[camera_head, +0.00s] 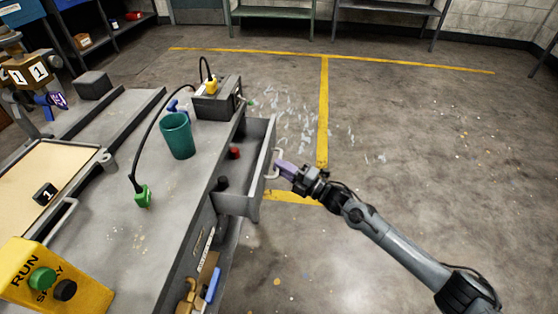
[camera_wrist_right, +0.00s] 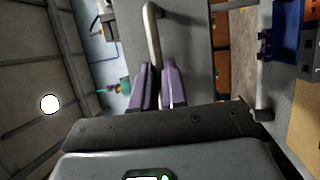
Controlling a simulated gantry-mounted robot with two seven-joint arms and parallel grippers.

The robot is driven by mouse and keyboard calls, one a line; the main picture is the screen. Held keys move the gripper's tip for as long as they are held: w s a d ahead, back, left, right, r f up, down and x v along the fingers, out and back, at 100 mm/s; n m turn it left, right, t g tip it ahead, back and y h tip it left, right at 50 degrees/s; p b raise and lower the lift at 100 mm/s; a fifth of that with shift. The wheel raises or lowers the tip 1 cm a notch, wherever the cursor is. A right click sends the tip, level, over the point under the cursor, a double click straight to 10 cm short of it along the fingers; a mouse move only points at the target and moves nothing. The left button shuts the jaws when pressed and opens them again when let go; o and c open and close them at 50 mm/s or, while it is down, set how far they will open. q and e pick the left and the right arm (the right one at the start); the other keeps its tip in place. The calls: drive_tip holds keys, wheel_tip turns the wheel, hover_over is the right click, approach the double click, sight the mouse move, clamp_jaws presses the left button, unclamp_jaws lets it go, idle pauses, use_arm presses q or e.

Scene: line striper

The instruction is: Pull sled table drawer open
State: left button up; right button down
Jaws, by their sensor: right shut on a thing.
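The drawer (camera_head: 264,150) of the grey sled table (camera_head: 118,228) stands out from the table's right side, open, with its inside showing from above. Its pale curved handle (camera_head: 276,158) is on the outer front. My right gripper (camera_head: 281,167) is at the handle, its purple fingers shut on it. In the right wrist view the grey handle bar (camera_wrist_right: 152,32) runs down between the two fingertips (camera_wrist_right: 158,72), with the drawer's grey front behind. The part between the fingers is hidden. I do not make out my left gripper in the head view.
A red item (camera_head: 234,153) lies in the drawer. A green cup (camera_head: 178,136), a grey box (camera_head: 217,98) with a cable and a yellow control box (camera_head: 55,280) stand on the table. An open shelf with tools is below the drawer.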

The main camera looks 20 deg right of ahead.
drive_tip(key=s+d+p, duration=0.2)
drive_tip(key=s+d, duration=0.2)
drive_tip(key=d, duration=0.3)
drive_tip(key=s+d+p, duration=0.1)
drive_tip(key=s+d, duration=0.3)
drive_tip(key=d, duration=0.4)
drive_tip(key=shift+d+p, duration=0.15)
drive_tip(key=shift+p, duration=0.25)
drive_tip(key=c, duration=1.2)
unclamp_jaws()
drive_tip(key=shift+s, duration=0.15)
drive_tip(key=p+v, duration=0.3)
drive_tip(key=v, duration=0.7)
drive_tip(key=shift+s+d, duration=0.2)
drive_tip(key=shift+d, duration=0.05)
